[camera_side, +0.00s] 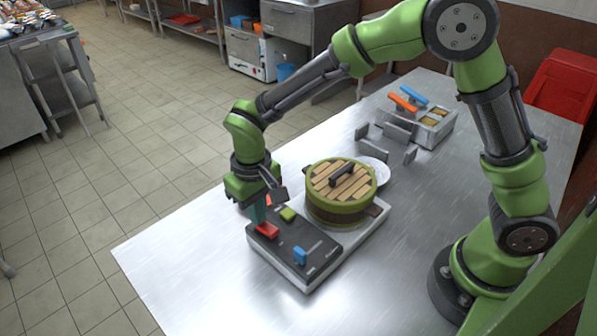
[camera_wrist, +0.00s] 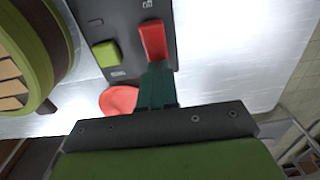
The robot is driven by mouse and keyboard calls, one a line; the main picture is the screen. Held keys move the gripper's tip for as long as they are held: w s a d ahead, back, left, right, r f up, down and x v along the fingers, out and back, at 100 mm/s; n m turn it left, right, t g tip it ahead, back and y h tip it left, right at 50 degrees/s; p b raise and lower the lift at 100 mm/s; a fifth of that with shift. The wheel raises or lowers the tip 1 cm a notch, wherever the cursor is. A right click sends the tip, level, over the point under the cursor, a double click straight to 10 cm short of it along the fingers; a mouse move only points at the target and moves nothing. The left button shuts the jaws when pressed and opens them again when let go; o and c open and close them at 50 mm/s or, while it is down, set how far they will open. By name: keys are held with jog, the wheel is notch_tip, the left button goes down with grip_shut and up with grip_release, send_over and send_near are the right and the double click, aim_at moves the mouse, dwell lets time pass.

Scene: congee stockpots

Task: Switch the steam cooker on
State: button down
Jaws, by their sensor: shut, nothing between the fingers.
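The steam cooker (camera_side: 372,228) has a pale base with a round green steamer pot (camera_side: 341,212) under a slatted wooden lid. Its dark control panel (camera_side: 283,245) carries a red switch (camera_side: 267,230), a green switch (camera_side: 288,214) and a blue switch (camera_side: 299,256). My gripper (camera_side: 259,218) points down at the panel with its teal fingers shut and empty. In the wrist view the fingertips (camera_wrist: 156,70) are right at the near end of the red switch (camera_wrist: 153,40); I cannot tell whether they touch. The green switch (camera_wrist: 105,53) lies beside it.
A red round piece (camera_wrist: 118,100) shows beside my fingers. A white plate (camera_side: 376,172) lies behind the steamer. Farther back stands a metal container unit (camera_side: 430,133) with orange and blue handles. The metal table (camera_side: 190,232) is clear at left.

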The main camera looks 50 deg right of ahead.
notch_tip(320, 180, up, 8)
jog(key=shift+f, duration=0.15)
dwell(0.7)
jog(key=s+d+r+m+t+y, duration=0.1)
jog(key=s+d+r+m+t, duration=0.1)
jog(key=s+d+r, duration=0.3)
jog(key=s+d+r+m+t+y, duration=0.1)
jog(key=s+d+r+m+t, duration=0.1)
jog(key=s+d+r+t, duration=0.3)
jog(key=s+d, duration=0.4)
jog(key=d, duration=0.2)
jog(key=shift+s+d, duration=0.2)
jog(key=shift+s, duration=0.2)
